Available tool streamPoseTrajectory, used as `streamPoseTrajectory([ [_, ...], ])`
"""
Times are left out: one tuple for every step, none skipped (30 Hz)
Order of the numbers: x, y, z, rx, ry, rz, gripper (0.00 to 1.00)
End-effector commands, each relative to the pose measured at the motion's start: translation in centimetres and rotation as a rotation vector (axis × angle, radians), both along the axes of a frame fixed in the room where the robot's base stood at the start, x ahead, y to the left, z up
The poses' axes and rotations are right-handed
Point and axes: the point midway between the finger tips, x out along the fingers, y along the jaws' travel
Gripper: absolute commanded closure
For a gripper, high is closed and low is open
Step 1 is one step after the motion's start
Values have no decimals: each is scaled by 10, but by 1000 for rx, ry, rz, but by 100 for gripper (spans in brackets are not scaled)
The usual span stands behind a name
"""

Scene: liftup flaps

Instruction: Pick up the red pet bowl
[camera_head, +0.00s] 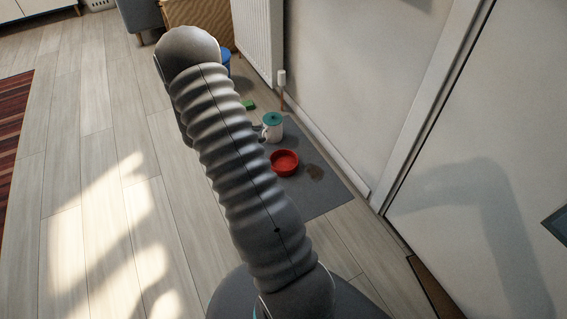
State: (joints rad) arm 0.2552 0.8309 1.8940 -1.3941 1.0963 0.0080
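The red pet bowl (284,163) sits upright on a grey mat (322,199) on the floor, near the wall. It shows just to the right of my arm, which crosses the middle of the view. The bowl looks empty, and its left edge is close to my arm's outline in the picture. My gripper is not visible; only the ribbed arm links show. Nothing is seen touching the bowl.
A white container with a teal lid (272,126) stands behind the bowl. A small green item (248,105) and a blue object (225,62) are farther back. A radiator (257,38), wall and door (485,150) bound the right. Wooden floor (100,190) is open at left.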

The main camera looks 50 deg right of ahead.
Motion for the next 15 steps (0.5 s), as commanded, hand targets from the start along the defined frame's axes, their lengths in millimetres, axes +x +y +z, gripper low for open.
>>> streamPoseTrajectory([
  [1,-8,-18,-11,44,27,67],
  [2,-12,-29,-20,66,46,67],
  [3,-17,-42,-29,94,71,67],
  [3,-20,-53,-36,117,90,67],
  [4,-24,-64,-42,137,110,67],
  [3,-28,-79,-49,166,137,67],
  [3,-31,-90,-54,187,157,67],
  [2,-34,-102,-59,207,177,67],
  [1,-37,-117,-63,234,205,67],
  [0,-39,-129,-68,253,225,67],
  [-3,-41,-141,-71,273,245,67],
  [-5,-43,-156,-73,297,274,67],
  [-7,-44,-168,-75,314,295,67],
  [-10,-45,-179,-76,331,315,67],
  [-12,-46,-193,-77,351,340,67],
])
